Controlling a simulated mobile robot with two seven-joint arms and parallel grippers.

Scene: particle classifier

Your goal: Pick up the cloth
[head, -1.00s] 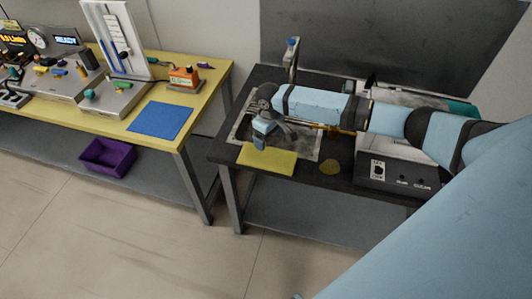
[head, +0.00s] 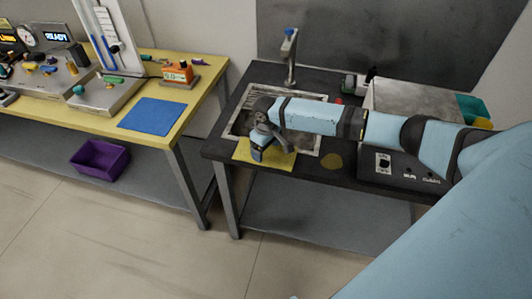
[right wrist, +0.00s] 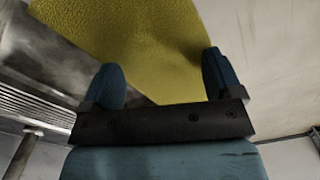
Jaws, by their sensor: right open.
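A yellow cloth (head: 280,158) lies flat at the front edge of the dark sink bench, just in front of the sink. My right gripper (head: 257,156) is over the cloth and hides part of it. In the right wrist view my right gripper (right wrist: 162,66) is open, with two blue fingers apart and nothing held between them. The yellow cloth (right wrist: 130,45) fills the top middle of that view, beyond and between the fingers. I cannot tell whether the fingertips touch it. My left gripper is not in view.
The sink (head: 240,122) and its tap (head: 290,55) are behind the cloth. A grey machine (head: 405,165) stands to the right, with a small yellow-brown patch (head: 332,161) beside it. A yellow-topped table (head: 105,108) with a blue mat (head: 153,117) stands left, across a gap.

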